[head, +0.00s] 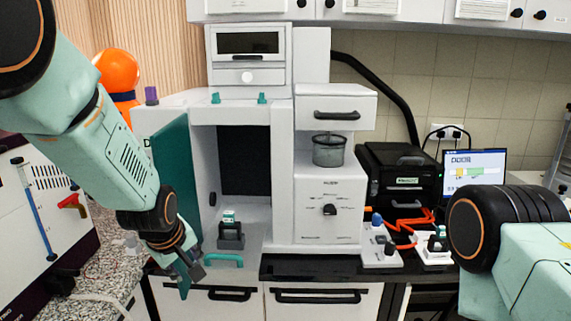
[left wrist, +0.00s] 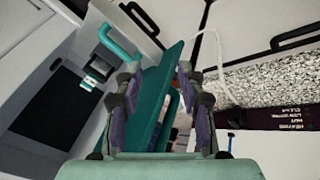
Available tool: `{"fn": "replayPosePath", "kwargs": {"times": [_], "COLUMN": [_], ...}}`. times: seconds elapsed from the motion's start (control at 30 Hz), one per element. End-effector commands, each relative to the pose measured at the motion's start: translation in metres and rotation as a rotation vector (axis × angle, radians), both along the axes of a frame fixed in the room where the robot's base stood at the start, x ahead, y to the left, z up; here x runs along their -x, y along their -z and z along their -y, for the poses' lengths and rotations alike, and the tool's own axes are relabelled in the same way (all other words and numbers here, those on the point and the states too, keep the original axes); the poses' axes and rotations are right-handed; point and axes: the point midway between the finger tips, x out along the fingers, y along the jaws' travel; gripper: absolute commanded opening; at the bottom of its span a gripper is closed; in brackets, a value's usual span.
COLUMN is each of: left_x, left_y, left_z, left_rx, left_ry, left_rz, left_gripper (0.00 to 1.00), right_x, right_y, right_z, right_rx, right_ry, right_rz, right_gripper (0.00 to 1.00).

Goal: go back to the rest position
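My left gripper (head: 184,272) is low at the left of the white machine, just below and in front of its open teal door (head: 172,175). In the left wrist view its two fingers (left wrist: 160,100) are apart, with the teal door (left wrist: 168,62) showing between them. I cannot tell whether they touch the door. No held object shows. The arm hangs down from the upper left. My right arm shows only as a link at the lower right of the head view, and its gripper is out of view.
The white machine's chamber (head: 245,160) is open, with a small dark block (head: 231,236) on its floor and a teal handle (head: 223,260) at its front. A unit with a glass cup (head: 328,150) stands right of it. A black case (head: 400,180) and monitor (head: 474,167) are further right.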

Motion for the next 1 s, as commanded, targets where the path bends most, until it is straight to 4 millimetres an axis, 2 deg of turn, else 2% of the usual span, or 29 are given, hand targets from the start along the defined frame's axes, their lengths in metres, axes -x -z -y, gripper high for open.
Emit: {"fn": "replayPosePath", "kwargs": {"times": [0.03,0.2,0.37,0.5,0.67,0.7,0.8,0.9,1.0], "left_x": [0.015,0.067,0.131,0.194,0.270,0.290,0.337,0.371,0.388], "left_y": [0.040,0.143,0.227,0.293,0.356,0.370,0.401,0.423,0.439], "left_z": [-0.004,-0.013,-0.017,-0.019,-0.020,-0.020,-0.020,-0.020,-0.021], "left_rx": [-0.045,-0.195,-0.275,-0.305,-0.284,-0.268,-0.225,-0.192,-0.174], "left_ry": [0.080,0.355,0.547,0.673,0.758,0.763,0.770,0.771,0.771], "left_rz": [-0.007,-0.010,-0.056,-0.119,-0.219,-0.254,-0.343,-0.415,-0.452], "left_gripper": [0.39,0.39,0.39,0.39,0.39,0.39,0.39,0.39,0.39], "right_x": [0.000,0.001,0.001,0.001,0.001,0.001,0.001,0.001,0.001], "right_y": [0.016,0.051,0.084,0.113,0.145,0.153,0.172,0.186,0.195], "right_z": [0.000,0.000,0.000,0.000,0.000,0.000,0.000,0.000,0.000], "right_rx": [0.000,0.000,0.000,0.000,0.000,0.000,0.000,0.000,0.000], "right_ry": [0.000,0.000,0.000,0.000,0.000,0.000,0.000,0.000,0.000], "right_rz": [0.000,-0.001,-0.002,-0.001,-0.001,-0.001,-0.001,-0.001,-0.001], "right_gripper": [0.40,0.40,0.40,0.40,0.40,0.40,0.40,0.40,0.40]}}
